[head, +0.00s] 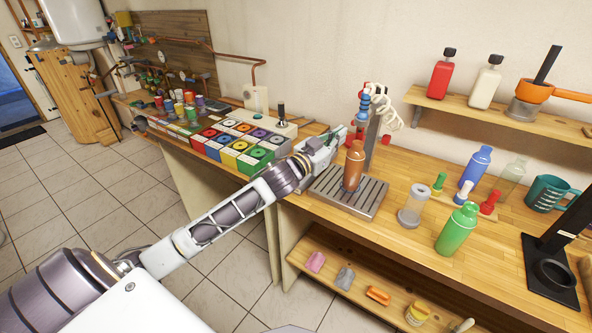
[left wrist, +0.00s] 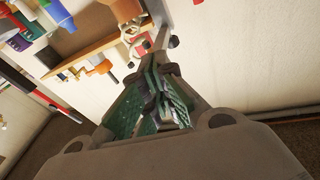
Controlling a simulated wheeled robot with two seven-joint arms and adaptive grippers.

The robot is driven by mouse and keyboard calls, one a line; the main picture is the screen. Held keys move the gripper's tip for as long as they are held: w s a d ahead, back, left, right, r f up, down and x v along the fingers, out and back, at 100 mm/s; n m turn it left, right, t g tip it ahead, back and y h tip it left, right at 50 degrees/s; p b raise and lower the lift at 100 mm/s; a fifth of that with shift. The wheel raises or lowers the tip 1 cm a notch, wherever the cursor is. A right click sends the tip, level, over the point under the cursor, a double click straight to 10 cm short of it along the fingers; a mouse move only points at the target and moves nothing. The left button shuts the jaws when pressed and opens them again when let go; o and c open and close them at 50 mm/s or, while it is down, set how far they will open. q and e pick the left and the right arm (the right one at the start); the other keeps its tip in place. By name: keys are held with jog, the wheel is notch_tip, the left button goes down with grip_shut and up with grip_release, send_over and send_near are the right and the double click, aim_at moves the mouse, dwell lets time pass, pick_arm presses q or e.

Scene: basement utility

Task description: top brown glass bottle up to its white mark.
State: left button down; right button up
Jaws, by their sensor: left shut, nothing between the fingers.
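The brown bottle (head: 354,165) stands upright on a slatted metal drip tray (head: 328,192) on the wooden bench. I cannot make out a white mark on it. Behind it rises a grey post (head: 374,128) with blue and red fittings (head: 364,103) and a coiled white hose (head: 388,108). My left gripper (head: 337,134) is just left of the bottle, near the fittings, apart from the bottle as far as I can tell. In the left wrist view its green-padded fingers (left wrist: 158,66) are closed together and empty. My right gripper is not in view.
Coloured boxes (head: 228,142) fill the bench on the left. A wall shelf (head: 487,112) holds a red and a white bottle.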

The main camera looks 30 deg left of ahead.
pick_arm(q)
jog(key=w+a+r+m+h+p, duration=0.2)
jog(key=w+a+r+m+p, duration=0.15)
jog(key=r+m, duration=0.55)
jog(key=w+a+r+m+h+p, duration=0.2)
jog(key=a+r+m+p, duration=0.15)
jog(key=r+m, duration=0.5)
jog(key=s+a+f+m+g+y, duration=0.1)
jog(key=a+f+m+g, duration=0.1)
jog(key=f+m, duration=0.6)
jog(key=s+a+f+m+g+y, duration=0.1)
jog(key=a+f+m+g+y, duration=0.1)
jog(key=f+m+g, duration=0.3)
jog(key=s+a+f+m+g+y+p, duration=0.1)
jog(key=s+a+f+m+g, duration=0.1)
jog(key=f+m, duration=1)
jog(key=a+m+g, duration=0.1)
jog(key=m, duration=0.2)
jog(key=shift+a+g+y, duration=0.15)
jog(key=shift+g+y, duration=0.25)
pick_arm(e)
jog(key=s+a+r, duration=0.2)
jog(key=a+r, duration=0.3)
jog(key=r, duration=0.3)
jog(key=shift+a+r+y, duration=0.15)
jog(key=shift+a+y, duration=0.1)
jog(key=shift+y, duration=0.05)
